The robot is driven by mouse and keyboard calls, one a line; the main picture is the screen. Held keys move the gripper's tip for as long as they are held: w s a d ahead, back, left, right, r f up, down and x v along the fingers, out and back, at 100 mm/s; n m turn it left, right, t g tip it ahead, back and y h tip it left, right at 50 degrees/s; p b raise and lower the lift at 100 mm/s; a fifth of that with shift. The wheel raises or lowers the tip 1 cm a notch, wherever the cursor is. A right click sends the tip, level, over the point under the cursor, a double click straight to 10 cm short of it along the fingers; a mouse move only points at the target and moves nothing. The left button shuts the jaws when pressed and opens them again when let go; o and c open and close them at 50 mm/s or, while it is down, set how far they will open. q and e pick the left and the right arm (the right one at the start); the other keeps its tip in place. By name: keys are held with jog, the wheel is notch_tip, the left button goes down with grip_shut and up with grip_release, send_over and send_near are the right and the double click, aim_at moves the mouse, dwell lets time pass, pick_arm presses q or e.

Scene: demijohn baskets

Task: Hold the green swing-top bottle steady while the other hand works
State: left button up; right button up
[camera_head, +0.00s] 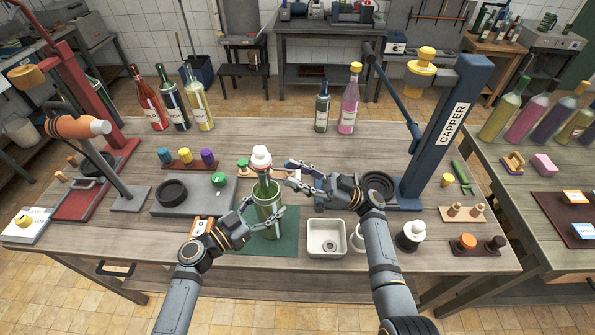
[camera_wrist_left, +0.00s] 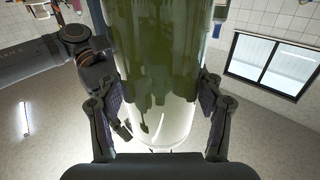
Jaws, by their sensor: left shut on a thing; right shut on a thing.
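The green swing-top bottle (camera_head: 266,207) stands upright on a dark green mat (camera_head: 287,238) at the table's front middle. A white top (camera_head: 261,157) sits over its neck. My left gripper (camera_head: 267,222) is shut around the bottle's body from the front left. In the left wrist view the green glass (camera_wrist_left: 160,70) fills the space between the fingers of my left gripper (camera_wrist_left: 155,110). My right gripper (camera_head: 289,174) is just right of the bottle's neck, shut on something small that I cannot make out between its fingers.
A white basin (camera_head: 327,238) stands right of the mat, with a white mug (camera_head: 356,238) beside it. The blue capper (camera_head: 447,130) rises behind on the right. A grey base with a black ring (camera_head: 172,192) lies left. Several bottles stand at the back.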

aim_at(298, 173)
jog(key=shift+f+y, duration=0.3)
jog(key=shift+y, duration=0.3)
jog(key=o, duration=1.2)
notch_tip(298, 173, up, 10)
